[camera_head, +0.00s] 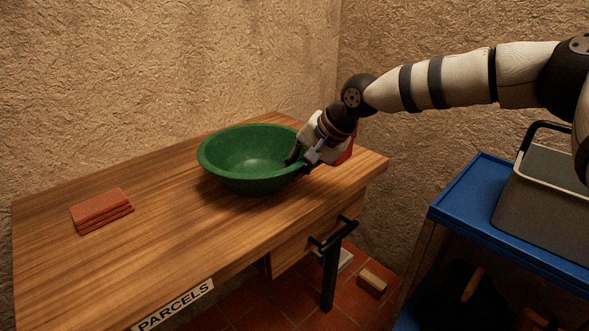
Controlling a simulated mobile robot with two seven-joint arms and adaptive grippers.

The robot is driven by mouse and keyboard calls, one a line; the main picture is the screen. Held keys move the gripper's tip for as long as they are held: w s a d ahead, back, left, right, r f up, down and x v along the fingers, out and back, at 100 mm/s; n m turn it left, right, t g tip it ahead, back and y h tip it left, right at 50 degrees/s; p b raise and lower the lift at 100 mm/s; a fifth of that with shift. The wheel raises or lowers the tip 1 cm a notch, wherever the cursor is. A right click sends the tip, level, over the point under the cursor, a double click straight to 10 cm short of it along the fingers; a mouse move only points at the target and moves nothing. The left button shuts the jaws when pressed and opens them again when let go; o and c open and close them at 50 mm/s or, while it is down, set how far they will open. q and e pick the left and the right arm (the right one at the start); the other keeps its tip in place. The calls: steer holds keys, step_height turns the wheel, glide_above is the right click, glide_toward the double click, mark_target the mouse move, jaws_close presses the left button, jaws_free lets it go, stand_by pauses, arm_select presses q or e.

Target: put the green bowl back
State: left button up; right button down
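The green bowl (250,157) is upright at the back right part of the wooden table. It looks to rest on the tabletop. My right gripper (298,163) comes in from the right at the bowl's right rim. One dark finger reaches over the rim to the inner side, and the other is at the outer side. I cannot tell whether the fingers press on the rim or stand apart from it. My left gripper is not in view.
The table (150,235) bears a stack of reddish tiles (102,210) at the left; its middle is clear. A "PARCELS" label (174,306) is on its front edge. At the right, a blue-topped cart (465,205) holds a grey bin (545,205). Rough walls stand behind.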

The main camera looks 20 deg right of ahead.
steer(key=shift+f, duration=0.2)
steer(key=c, duration=1.6)
jaws_free()
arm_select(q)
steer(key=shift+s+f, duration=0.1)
arm_select(e)
steer(key=shift+r, duration=0.1)
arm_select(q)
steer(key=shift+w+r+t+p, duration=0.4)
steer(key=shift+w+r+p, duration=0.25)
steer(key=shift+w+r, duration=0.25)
arm_select(e)
steer(key=v, duration=1.2)
steer(key=shift+r, duration=0.1)
